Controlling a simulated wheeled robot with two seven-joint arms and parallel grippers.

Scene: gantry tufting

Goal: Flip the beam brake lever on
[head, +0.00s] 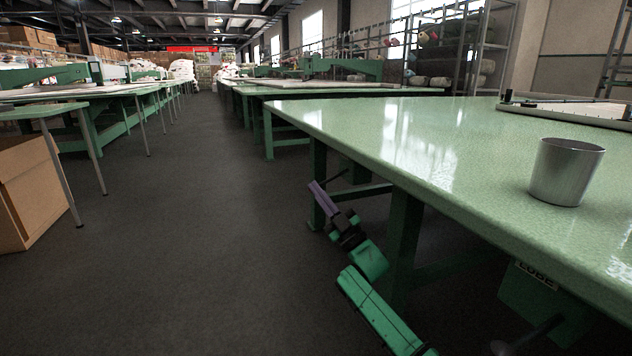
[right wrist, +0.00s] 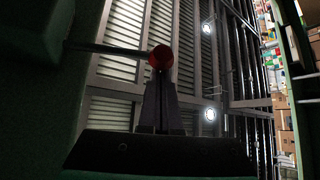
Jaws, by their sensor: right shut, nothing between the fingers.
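The lever shows in the right wrist view as a thin dark rod (right wrist: 110,50) with a red ball knob (right wrist: 160,58) at its end. The rod comes out of a dark green body (right wrist: 35,60) at the left. My right gripper (right wrist: 160,76) has its fingers together, with the tips just below the knob in that picture. Whether they touch it I cannot tell. In the head view my right gripper (head: 317,189) is low beside the green table's leg, with purple fingers. The lever is not clear there. My left gripper is out of view.
A green table (head: 400,140) fills the right, with a metal cup (head: 566,172) near its front edge. A green box marked LUBE (head: 540,295) hangs under that edge. The dark floor (head: 190,230) at left centre is clear. A cardboard box (head: 28,190) stands far left.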

